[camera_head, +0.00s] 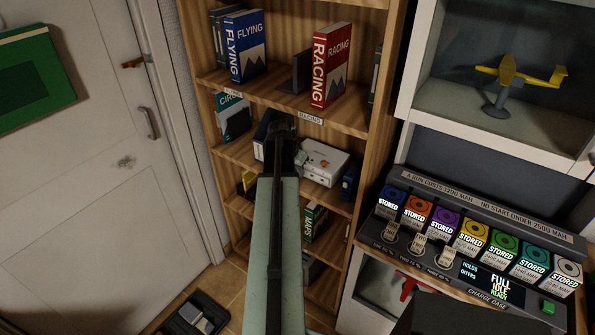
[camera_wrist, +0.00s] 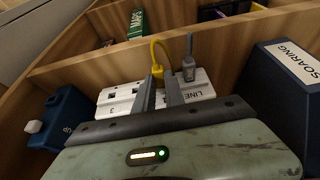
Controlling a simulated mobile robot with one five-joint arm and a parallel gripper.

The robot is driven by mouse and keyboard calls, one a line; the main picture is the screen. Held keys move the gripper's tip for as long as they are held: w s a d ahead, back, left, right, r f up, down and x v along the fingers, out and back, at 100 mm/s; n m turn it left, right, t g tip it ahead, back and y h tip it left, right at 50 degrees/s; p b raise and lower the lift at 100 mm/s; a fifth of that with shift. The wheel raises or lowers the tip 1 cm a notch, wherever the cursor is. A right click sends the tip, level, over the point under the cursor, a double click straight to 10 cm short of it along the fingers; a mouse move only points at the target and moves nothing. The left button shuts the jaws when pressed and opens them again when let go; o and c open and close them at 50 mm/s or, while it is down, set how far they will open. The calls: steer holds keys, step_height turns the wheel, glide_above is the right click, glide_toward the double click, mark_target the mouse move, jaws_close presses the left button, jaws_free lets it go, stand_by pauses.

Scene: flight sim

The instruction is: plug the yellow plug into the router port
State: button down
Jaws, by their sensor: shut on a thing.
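The white router (camera_head: 325,163) sits on a middle bookshelf level. In the wrist view the router (camera_wrist: 117,97) lies beyond my fingers, with "LINE" readable upside down. The yellow plug (camera_wrist: 157,69) with its yellow cord is between my fingertips, at the router's top face. A grey plug (camera_wrist: 188,70) with a grey cord stands just right of it on the router. My gripper (camera_wrist: 161,80) is shut on the yellow plug. I cannot tell whether the plug is in a port. In the head view my arm hides the plug and much of my gripper (camera_head: 284,128).
A dark blue case (camera_wrist: 285,85) marked "SOARING" stands close on the right in the wrist view. A blue object (camera_wrist: 60,120) is on the left. Shelf boards and sides enclose the space. A charge case (camera_head: 480,245) is to the right.

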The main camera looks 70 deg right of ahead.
steer(key=c, duration=1.3)
jaws_free()
steer(key=p+v, duration=0.7)
steer(key=v, duration=0.1)
steer(key=shift+f, duration=0.1)
